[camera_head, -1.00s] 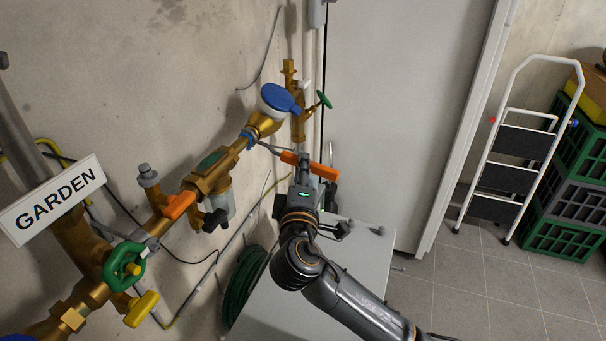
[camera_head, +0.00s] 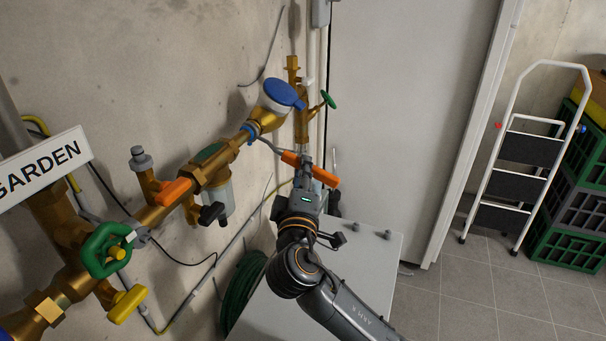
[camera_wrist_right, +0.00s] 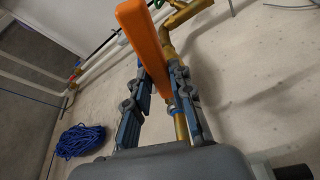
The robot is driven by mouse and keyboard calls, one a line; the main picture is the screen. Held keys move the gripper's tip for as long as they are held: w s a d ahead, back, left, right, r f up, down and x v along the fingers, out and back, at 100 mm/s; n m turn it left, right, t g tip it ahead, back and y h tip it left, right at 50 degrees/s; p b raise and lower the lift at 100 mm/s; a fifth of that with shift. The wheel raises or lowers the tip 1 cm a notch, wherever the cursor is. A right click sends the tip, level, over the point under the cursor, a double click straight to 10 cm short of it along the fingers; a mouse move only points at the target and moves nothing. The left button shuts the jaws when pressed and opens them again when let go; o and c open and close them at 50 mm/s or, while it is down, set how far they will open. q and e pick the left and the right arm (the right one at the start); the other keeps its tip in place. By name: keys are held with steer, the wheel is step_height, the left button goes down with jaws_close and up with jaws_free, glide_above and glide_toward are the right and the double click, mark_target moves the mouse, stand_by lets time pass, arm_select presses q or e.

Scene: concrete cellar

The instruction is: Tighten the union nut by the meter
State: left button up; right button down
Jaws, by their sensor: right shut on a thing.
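The water meter with a blue lid (camera_head: 279,95) sits on the brass pipe run along the wall. A blue ring (camera_head: 248,132) lies at the joint just below it, where the union nut is; the nut's outline is too small to make out. A wrench with a grey shaft (camera_head: 268,146) and an orange handle (camera_head: 325,176) reaches from this joint to the right. My right gripper (camera_head: 306,166) is shut on the orange handle. In the right wrist view, the orange handle (camera_wrist_right: 143,40) passes between the fingers (camera_wrist_right: 155,92). The wrench jaw's fit on the nut cannot be told.
An orange lever (camera_head: 173,191), a green handwheel (camera_head: 108,250) and a yellow lever (camera_head: 127,304) project from the pipes at left. A "GARDEN" sign (camera_head: 40,165) hangs there. A white cabinet (camera_head: 360,265) stands below my right arm. A step ladder (camera_head: 520,150) and crates (camera_head: 580,205) stand at right.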

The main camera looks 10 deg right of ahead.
steer(key=shift+s+a, duration=0.1)
stand_by(0.3)
steer(key=shift+s+a, duration=0.35)
steer(key=shift+s, duration=0.2)
steer(key=shift+r, duration=0.1)
steer(key=shift+s+d+r+n+g+y+p, duration=0.15)
steer(key=shift+r+n+p, duration=0.4)
steer(key=shift+p, duration=1.1)
steer(key=shift+d+r+n+g+y+p, duration=0.15)
steer(key=shift+r+n+p, duration=0.4)
steer(key=shift+p, duration=1.1)
steer(key=shift+s+d+r+n+g+y+p, duration=0.15)
steer(key=shift+r+n+p, duration=0.4)
steer(key=shift+p, duration=1.1)
steer(key=shift+w+a+r, duration=0.1)
step_height(320, 180, up, 4)
steer(key=n+g+p, duration=0.1)
steer(key=n+p, duration=0.1)
steer(key=p, duration=0.7)
steer(key=shift+n+p, duration=0.25)
steer(key=shift+p, duration=0.1)
